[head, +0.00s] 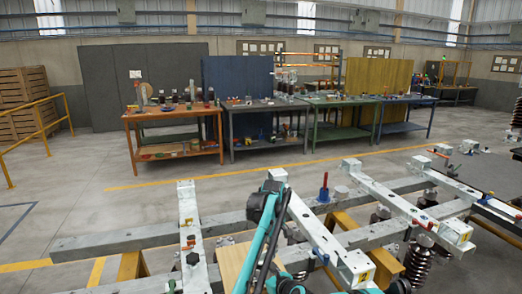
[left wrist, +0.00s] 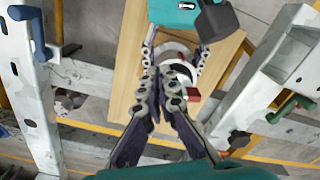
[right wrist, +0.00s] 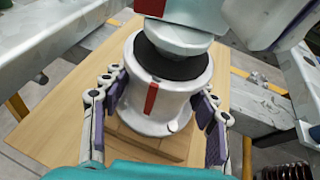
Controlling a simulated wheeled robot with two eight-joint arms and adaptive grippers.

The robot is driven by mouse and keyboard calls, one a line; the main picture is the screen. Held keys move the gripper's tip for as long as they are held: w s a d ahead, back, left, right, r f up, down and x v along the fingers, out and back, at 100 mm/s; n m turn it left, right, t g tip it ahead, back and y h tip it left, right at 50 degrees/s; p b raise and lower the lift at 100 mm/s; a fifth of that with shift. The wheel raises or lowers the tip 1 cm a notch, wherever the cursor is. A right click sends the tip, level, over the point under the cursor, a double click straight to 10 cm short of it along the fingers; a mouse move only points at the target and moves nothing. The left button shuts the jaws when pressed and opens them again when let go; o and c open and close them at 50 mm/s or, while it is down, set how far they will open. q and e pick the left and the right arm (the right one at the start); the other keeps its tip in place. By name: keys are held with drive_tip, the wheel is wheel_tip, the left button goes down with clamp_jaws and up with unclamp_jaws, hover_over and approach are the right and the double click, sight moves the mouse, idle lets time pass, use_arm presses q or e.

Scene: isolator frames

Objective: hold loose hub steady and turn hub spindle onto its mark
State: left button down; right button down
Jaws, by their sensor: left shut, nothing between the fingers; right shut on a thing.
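The loose hub (right wrist: 185,105), a white drum with a black ring and a red stripe on its side, stands upright on a wooden block in the right wrist view. My right gripper (right wrist: 160,118) has one finger on each side of it and is shut on it. Above the ring is a pale, rounded part with a red patch, probably the hub spindle (right wrist: 180,38); its top is cut off. In the left wrist view, my left gripper (left wrist: 165,105) is shut and empty, its fingers together in front of the hub (left wrist: 184,50), which they partly hide.
The wooden stand (head: 232,262) lies between grey steel beams (head: 190,235), (head: 320,238). A blue-handled clamp (left wrist: 30,30) and a green-handled one (left wrist: 290,108) sit on beams beside the left gripper. Workbenches (head: 265,108) stand far behind, across open floor.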

drive_tip(key=shift+c, duration=2)
unclamp_jaws()
